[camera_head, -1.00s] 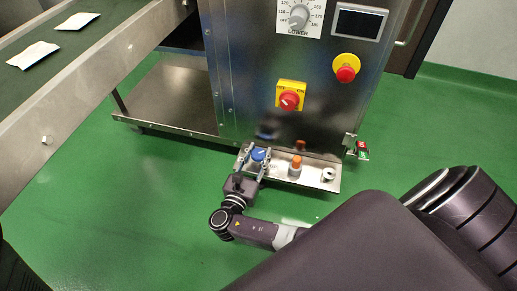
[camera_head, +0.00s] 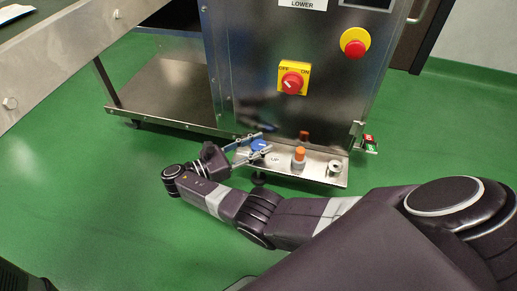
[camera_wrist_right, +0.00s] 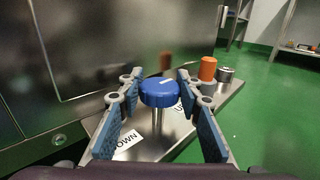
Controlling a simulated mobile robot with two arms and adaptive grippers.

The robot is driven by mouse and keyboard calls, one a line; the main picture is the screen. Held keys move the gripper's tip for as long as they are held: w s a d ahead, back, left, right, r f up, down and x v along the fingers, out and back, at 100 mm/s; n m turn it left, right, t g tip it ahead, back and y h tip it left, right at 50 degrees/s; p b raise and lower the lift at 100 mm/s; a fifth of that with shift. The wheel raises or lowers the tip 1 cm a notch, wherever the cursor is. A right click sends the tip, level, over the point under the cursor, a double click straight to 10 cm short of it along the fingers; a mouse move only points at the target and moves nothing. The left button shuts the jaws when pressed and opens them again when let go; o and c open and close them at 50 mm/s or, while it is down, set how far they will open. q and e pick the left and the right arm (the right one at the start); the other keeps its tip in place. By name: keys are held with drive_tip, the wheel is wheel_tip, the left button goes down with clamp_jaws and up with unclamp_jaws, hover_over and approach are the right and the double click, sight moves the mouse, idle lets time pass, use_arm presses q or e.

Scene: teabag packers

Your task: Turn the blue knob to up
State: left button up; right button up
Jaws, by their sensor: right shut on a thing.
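The blue knob (camera_head: 258,145) sits on the left end of a steel ledge (camera_head: 315,177) at the foot of the machine. My right gripper (camera_head: 254,149) reaches it from the left, with one finger on each side, and is shut on it. In the right wrist view the knob (camera_wrist_right: 159,92) is between the fingers (camera_wrist_right: 159,96), with a white mark on its top. A "DOWN" label (camera_wrist_right: 126,141) lies in front of it to the left, and a partly hidden label starting with "U" (camera_wrist_right: 179,106) lies to its right. My left gripper is not in view.
An orange knob (camera_head: 299,154) and a small metal knob (camera_head: 335,168) stand further right on the ledge. Above are a red OFF/ON switch (camera_head: 292,82) and a red emergency button (camera_head: 355,48). Green floor (camera_head: 90,200) is open at left.

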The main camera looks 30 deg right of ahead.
sight(260, 144)
drive_tip(key=shift+d+g, duration=0.1)
drive_tip(key=shift+g, duration=0.2)
drive_tip(key=o, duration=1.2)
drive_tip(key=shift+r, duration=0.15)
drive_tip(key=shift+r, duration=0.45)
wheel_tip(260, 144, up, 9)
drive_tip(key=shift+f, duration=0.1)
drive_tip(key=shift+s, duration=0.1)
